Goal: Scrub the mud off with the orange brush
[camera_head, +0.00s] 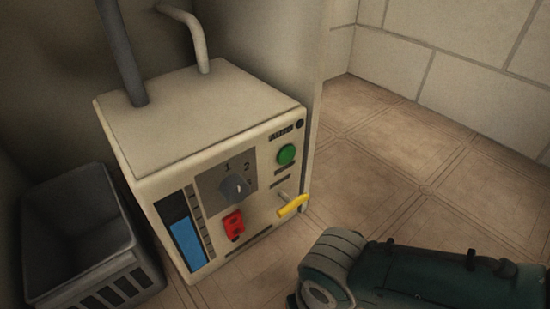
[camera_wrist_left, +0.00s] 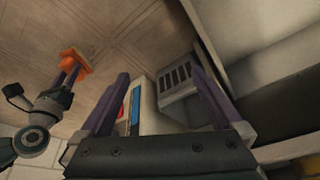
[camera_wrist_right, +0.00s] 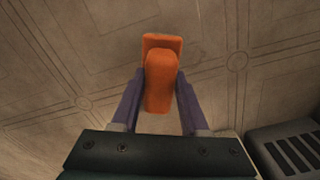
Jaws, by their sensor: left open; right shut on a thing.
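The orange brush (camera_wrist_right: 161,82) is held between the fingers of my right gripper (camera_wrist_right: 158,98) in the right wrist view, above the tiled floor. The brush also shows at the upper left of the left wrist view (camera_wrist_left: 75,62), in the right gripper's fingers. My left gripper (camera_wrist_left: 162,78) is open and empty, its two purple fingers spread in front of the control box and crate. Neither gripper shows in the head view. I cannot make out any clear mud patch.
A cream control box (camera_head: 190,112) has a dial (camera_head: 233,188), green button (camera_head: 286,155), red switch (camera_head: 233,224), yellow lever (camera_head: 293,206) and blue gauge (camera_head: 187,243). Pipes rise from its top. A dark slotted crate (camera_head: 125,270) stands left of it. Tiled floor is clear to the right.

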